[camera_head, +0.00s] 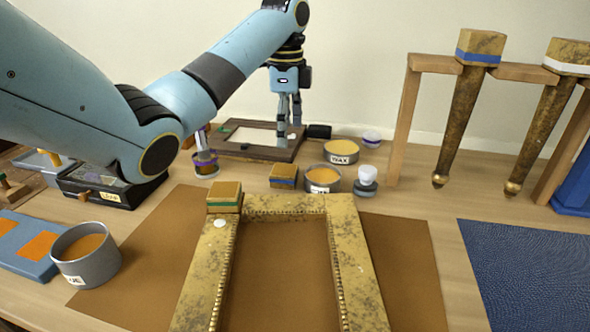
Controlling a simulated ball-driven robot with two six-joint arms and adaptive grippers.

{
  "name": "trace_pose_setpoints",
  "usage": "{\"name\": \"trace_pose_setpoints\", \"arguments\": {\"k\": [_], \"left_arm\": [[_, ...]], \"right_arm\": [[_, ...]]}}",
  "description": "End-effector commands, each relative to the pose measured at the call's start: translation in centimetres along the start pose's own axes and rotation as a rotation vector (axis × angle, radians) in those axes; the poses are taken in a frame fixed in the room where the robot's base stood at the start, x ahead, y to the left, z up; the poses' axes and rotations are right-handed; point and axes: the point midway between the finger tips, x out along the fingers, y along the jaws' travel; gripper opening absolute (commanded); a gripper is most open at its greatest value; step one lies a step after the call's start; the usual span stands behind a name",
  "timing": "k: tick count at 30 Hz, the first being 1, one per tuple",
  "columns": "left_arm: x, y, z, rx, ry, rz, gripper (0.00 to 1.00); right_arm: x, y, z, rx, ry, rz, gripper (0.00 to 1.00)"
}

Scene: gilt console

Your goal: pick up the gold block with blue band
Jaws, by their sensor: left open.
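The gold block with a blue band (283,176) sits upright on the wooden table, just behind the gold frame and left of a grey tin. My left gripper (288,136) points down over the right part of a dark-edged tray (250,152), behind the block in the picture and apart from it. Its fingers are open and I see nothing held between them. A similar gold block with a green band (225,197) sits on the frame's back left corner. My right gripper is out of view.
A gold frame (365,275) lies on a brown mat (405,265). Tins (323,180) (341,152) and a white-topped jar (366,182) stand right of the block. A wooden rack (405,125) holds two tapered gold legs, one blue-banded (480,48). A blue mat (525,270) lies front right.

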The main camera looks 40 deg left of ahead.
Motion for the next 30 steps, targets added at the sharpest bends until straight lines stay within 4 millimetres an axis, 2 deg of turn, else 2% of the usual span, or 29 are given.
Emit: {"name": "trace_pose_setpoints", "arguments": {"k": [6,14,21,24,30], "left_arm": [[3.4,0.1,0.1,0.000,-0.001,0.003,0.81],[6.2,0.2,0.2,-0.001,-0.001,0.002,0.81],[9.9,0.6,0.6,0.000,0.000,0.003,0.81],[10.5,0.6,0.6,0.000,0.000,0.002,0.81],[10.5,0.5,0.6,0.000,0.000,0.000,0.81]], "right_arm": [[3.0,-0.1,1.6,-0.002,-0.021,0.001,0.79],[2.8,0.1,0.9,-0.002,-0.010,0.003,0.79],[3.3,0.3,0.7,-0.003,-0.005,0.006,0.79],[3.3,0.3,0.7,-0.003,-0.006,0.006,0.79],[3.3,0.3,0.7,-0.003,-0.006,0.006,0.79]]}}
